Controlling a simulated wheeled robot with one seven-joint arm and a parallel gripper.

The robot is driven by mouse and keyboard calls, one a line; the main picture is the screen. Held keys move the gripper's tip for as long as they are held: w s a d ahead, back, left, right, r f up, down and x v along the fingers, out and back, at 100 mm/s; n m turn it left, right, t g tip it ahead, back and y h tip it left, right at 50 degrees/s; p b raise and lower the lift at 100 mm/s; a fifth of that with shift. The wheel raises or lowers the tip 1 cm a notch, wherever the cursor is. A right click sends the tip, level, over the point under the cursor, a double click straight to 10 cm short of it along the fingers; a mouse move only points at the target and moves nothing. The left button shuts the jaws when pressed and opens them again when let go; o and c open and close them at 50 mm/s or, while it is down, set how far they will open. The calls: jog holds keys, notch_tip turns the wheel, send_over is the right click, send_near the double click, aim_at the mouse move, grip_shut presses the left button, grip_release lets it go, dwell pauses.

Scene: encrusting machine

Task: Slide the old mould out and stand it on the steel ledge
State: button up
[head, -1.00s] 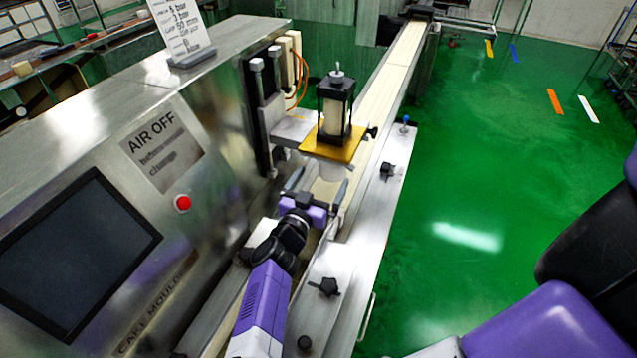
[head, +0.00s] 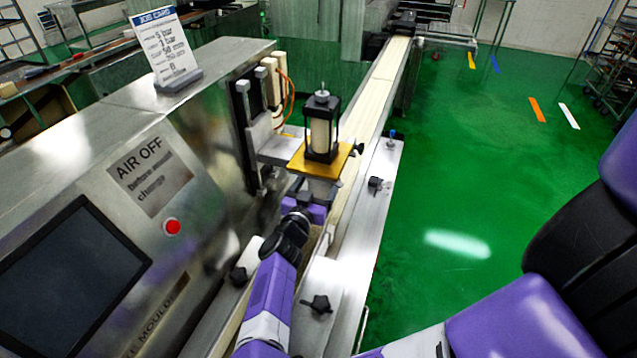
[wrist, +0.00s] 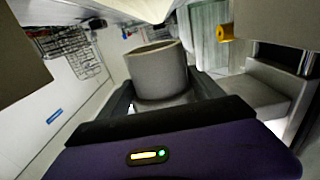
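The old mould appears to be the grey, hollow round cup (wrist: 157,72) in the wrist view, with its open rim up. In the head view a pale part of it shows under the yellow plate (head: 330,160) of the press head. My gripper (wrist: 163,88) reaches in low under that plate, with one dark finger on each side of the mould. The fingers are spread; firm contact is not visible. In the head view the purple gripper body (head: 308,211) shows, but the fingertips are mostly hidden. A steel ledge (head: 362,222) runs along the belt's right side.
A black-framed cylinder (head: 322,128) stands on the yellow plate. Black knobs (head: 317,304) and a blue-tipped post rise from the ledge. The belt (head: 388,72) runs away behind. The machine cabinet with its red button (head: 173,227) is at left.

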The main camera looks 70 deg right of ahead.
jog(key=c, duration=1)
jog(key=shift+s+d+r+p, duration=0.1)
jog(key=shift+s+p, duration=0.45)
jog(key=shift+s, duration=0.7)
jog(key=shift+s+d+p, duration=0.1)
jog(key=shift+s+p, duration=0.45)
jog(key=shift+s, duration=0.7)
jog(key=shift+c, duration=0.2)
